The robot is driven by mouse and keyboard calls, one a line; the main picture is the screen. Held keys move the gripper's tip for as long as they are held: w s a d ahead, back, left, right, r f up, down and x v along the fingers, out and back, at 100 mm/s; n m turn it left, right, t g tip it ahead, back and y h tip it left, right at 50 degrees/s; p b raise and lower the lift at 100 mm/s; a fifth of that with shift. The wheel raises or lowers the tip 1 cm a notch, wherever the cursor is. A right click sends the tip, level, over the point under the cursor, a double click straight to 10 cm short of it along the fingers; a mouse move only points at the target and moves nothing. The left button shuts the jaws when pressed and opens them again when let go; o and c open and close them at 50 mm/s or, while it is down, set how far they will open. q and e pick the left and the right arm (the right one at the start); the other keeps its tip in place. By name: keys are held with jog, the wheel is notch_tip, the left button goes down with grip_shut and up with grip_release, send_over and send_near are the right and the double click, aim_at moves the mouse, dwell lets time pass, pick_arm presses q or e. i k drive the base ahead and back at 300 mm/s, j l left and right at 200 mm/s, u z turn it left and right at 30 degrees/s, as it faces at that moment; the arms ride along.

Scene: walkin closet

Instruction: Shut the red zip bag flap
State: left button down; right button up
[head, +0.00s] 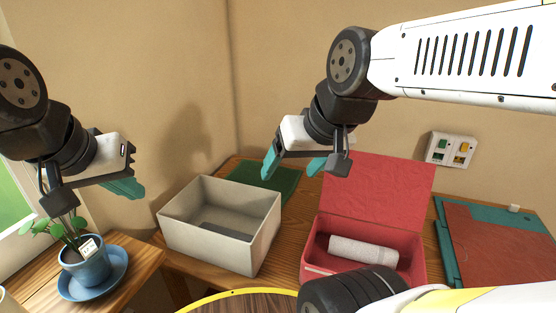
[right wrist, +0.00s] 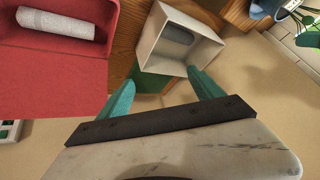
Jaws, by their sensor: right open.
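The red zip bag (head: 317,262) is a boxy red container on the wooden surface at centre right. Its flap (head: 380,190) stands raised at the back, so the bag is open. A white roll (head: 362,250) lies inside. The right wrist view shows the flap (right wrist: 50,88) at left. My right gripper (head: 293,164) is open and empty, above and to the left of the flap, apart from it; its teal fingers are spread in the right wrist view (right wrist: 161,76). My left gripper (head: 124,188) hangs at the left, far from the bag; its finger gap is unclear.
A cream open box (head: 260,238) stands left of the bag, with a green mat (head: 265,180) behind it. A teal and red case (head: 495,245) lies at right. A potted plant (head: 85,262) stands at far left. A switch panel (head: 450,149) is on the wall.

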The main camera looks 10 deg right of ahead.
aim_at(394, 192)
jog(key=z, duration=1.55)
jog(key=l+z, duration=0.2)
jog(key=i+l+z, duration=0.2)
jog(key=k+l, duration=0.05)
jog(key=l, duration=0.05)
